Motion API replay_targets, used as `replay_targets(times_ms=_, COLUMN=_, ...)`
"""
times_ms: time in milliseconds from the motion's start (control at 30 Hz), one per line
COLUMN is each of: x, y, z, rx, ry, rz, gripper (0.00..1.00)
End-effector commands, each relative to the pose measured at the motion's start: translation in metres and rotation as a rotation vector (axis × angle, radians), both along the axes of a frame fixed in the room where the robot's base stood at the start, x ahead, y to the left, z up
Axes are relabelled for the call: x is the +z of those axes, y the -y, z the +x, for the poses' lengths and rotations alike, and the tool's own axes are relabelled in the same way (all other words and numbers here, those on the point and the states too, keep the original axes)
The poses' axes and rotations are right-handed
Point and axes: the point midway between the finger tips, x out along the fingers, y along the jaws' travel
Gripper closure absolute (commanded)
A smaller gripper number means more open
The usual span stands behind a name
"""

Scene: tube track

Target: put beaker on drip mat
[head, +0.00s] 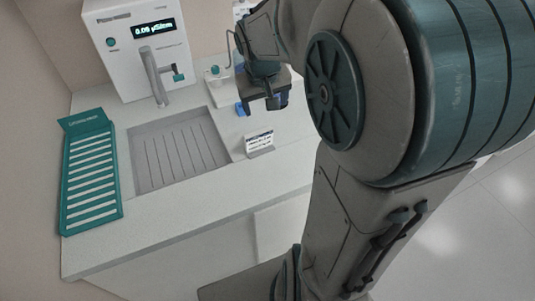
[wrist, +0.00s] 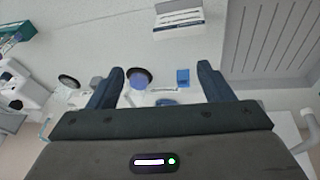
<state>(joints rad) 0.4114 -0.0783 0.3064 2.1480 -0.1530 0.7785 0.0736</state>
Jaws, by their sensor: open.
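A grey ribbed panel (head: 178,148) lies in the counter top and looks like the drip mat. Its ribs also show at the upper right of the wrist view (wrist: 270,40). My gripper (head: 263,104) is above the counter, right of this panel, with its fingers apart and nothing held. In the wrist view my gripper (wrist: 161,70) has a dark-rimmed round object with a blue middle (wrist: 138,79) between its fingers' outlines, below and apart from them. I cannot tell if this is the beaker. A small blue block (wrist: 183,77) is beside it.
A white instrument (head: 140,45) with a display and spout stands behind the panel. A teal slotted board (head: 90,180) lies left of it. A small label card (head: 260,143) stands right of it. The front counter strip is clear.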

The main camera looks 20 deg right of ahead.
Motion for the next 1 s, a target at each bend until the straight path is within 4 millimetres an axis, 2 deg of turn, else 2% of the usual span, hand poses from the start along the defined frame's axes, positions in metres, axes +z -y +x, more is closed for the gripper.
replay_targets(times_ms=33, x=0.005, y=-0.012, z=-0.021, rx=0.015, ry=0.001, rz=-0.001, gripper=0.26)
replay_targets(times_ms=200, x=0.007, y=-0.038, z=-0.087, rx=0.051, ry=-0.009, rz=0.034, gripper=0.26)
replay_targets(times_ms=300, x=0.004, y=-0.049, z=-0.119, rx=0.073, ry=-0.012, rz=0.071, gripper=0.26)
replay_targets(times_ms=400, x=-0.001, y=-0.057, z=-0.142, rx=0.092, ry=-0.016, rz=0.104, gripper=0.26)
replay_targets(times_ms=500, x=-0.004, y=-0.061, z=-0.156, rx=0.105, ry=-0.019, rz=0.127, gripper=0.26)
replay_targets(times_ms=600, x=-0.006, y=-0.063, z=-0.161, rx=0.11, ry=-0.021, rz=0.138, gripper=0.26)
replay_targets(times_ms=1000, x=-0.006, y=-0.063, z=-0.162, rx=0.109, ry=-0.021, rz=0.138, gripper=0.26)
